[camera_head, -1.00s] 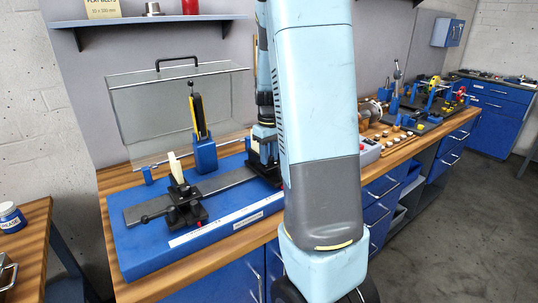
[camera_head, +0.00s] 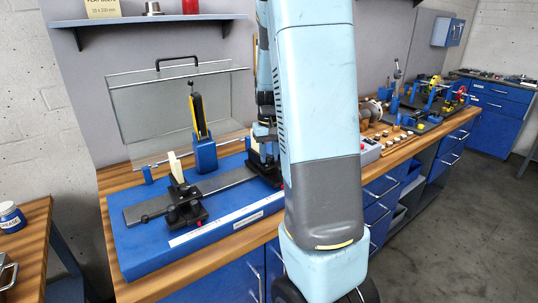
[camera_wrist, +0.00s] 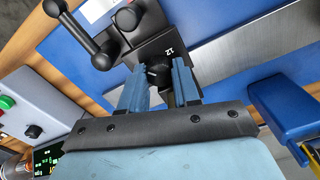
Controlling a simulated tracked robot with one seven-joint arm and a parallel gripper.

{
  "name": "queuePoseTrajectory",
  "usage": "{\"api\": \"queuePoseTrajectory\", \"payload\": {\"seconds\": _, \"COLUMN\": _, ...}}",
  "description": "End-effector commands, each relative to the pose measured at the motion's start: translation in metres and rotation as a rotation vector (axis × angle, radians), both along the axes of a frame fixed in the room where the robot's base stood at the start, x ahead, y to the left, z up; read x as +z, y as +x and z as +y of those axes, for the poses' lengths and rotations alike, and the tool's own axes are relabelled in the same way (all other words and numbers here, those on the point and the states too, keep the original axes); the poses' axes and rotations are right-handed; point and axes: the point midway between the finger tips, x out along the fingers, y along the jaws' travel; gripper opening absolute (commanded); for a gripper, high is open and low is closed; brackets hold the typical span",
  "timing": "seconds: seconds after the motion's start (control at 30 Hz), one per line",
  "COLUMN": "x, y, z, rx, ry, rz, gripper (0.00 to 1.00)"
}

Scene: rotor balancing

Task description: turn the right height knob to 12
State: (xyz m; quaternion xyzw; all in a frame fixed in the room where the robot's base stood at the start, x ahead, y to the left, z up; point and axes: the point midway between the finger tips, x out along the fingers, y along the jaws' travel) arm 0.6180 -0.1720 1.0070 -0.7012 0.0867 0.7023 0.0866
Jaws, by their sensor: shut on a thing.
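The right height knob (camera_wrist: 157,72) is a dark round knob beside a black block marked 12 (camera_wrist: 169,51) in the wrist view. My gripper (camera_wrist: 158,76) is shut on it, with one blue finger on each side. The fingers hide much of the knob, and its scale and pointer cannot be fully read. In the head view the right black support (camera_head: 254,165) stands on the blue base (camera_head: 125,256), largely hidden behind my arm.
A black lever with a ball end (camera_wrist: 102,62) sticks out close to the knob. A blue post (camera_head: 205,155) with a yellow-edged upright stands mid-base. The left support (camera_head: 185,207) is farther along the grey rail (camera_head: 222,186). A clear guard (camera_head: 150,110) stands behind.

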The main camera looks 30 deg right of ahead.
Motion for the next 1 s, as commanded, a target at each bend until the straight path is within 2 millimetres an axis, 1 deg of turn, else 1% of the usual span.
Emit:
{"api": "queuePoseTrajectory", "payload": {"seconds": 0.27, "x": 0.001, "y": 0.001, "z": 0.0, "rx": -0.003, "ry": 0.0, "rz": -0.002, "gripper": 0.01}}
{"api": "queuePoseTrajectory", "payload": {"seconds": 0.3, "x": 0.001, "y": 0.001, "z": 0.0, "rx": -0.003, "ry": 0.0, "rz": -0.002, "gripper": 0.32}}
{"api": "queuePoseTrajectory", "payload": {"seconds": 0.57, "x": 0.001, "y": 0.0, "z": 0.0, "rx": -0.003, "ry": 0.0, "rz": -0.001, "gripper": 0.57}}
{"api": "queuePoseTrajectory", "payload": {"seconds": 0.83, "x": 0.002, "y": 0.0, "z": 0.0, "rx": -0.002, "ry": 0.0, "rz": -0.002, "gripper": 0.57}}
{"api": "queuePoseTrajectory", "payload": {"seconds": 0.93, "x": 0.008, "y": 0.001, "z": 0.0, "rx": -0.002, "ry": -0.001, "rz": -0.003, "gripper": 0.57}}
{"api": "queuePoseTrajectory", "payload": {"seconds": 1.0, "x": 0.017, "y": 0.001, "z": 0.0, "rx": -0.002, "ry": 0.0, "rz": -0.004, "gripper": 0.57}}
